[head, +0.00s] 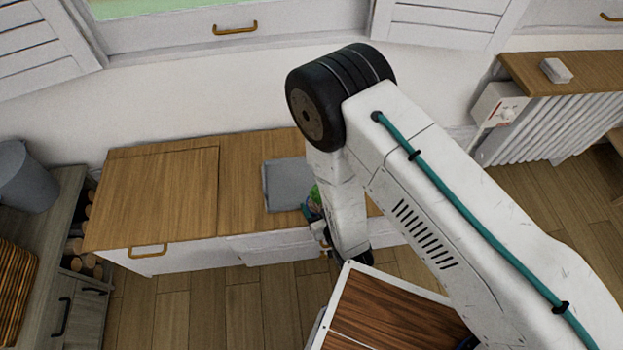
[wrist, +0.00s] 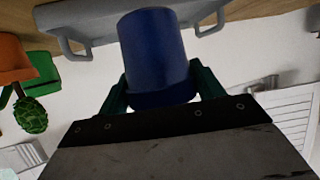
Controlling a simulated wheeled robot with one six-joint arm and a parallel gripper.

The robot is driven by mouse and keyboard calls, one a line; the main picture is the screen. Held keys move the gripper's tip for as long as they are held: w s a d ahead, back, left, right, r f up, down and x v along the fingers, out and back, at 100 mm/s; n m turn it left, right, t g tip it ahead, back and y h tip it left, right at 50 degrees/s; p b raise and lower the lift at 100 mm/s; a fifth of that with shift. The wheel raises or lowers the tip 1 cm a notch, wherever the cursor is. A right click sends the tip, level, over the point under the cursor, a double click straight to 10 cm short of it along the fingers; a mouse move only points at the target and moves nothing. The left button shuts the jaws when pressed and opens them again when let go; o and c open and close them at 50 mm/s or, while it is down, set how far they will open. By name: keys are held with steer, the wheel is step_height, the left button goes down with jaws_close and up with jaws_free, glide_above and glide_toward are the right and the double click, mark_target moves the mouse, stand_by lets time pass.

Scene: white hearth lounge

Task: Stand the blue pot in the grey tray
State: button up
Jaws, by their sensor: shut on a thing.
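The blue pot (wrist: 153,50) is between the two green fingers of my gripper (wrist: 160,92) in the wrist view, and the jaws are shut on it. The wrist picture looks upside down. The grey tray (wrist: 88,20) shows behind the pot, with handles on both sides; the pot overlaps it in the picture, and I cannot tell if they touch. In the head view the grey tray (head: 285,185) lies flat on the wooden cabinet top and looks empty. My arm hides most of the gripper and pot there.
The wooden top (head: 165,195) left of the tray is clear.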

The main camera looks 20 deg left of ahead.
steer(key=w+a+f, duration=0.1)
steer(key=w, duration=0.4)
steer(key=w+a+f, duration=0.1)
steer(key=w, duration=0.4)
steer(key=w+a+f, duration=0.1)
steer(key=w, duration=0.4)
steer(key=shift+w+a+f, duration=0.15)
steer(key=shift+w+f, duration=0.2)
steer(key=shift+f, duration=0.5)
steer(key=shift+f, duration=0.15)
steer(key=o, duration=1.3)
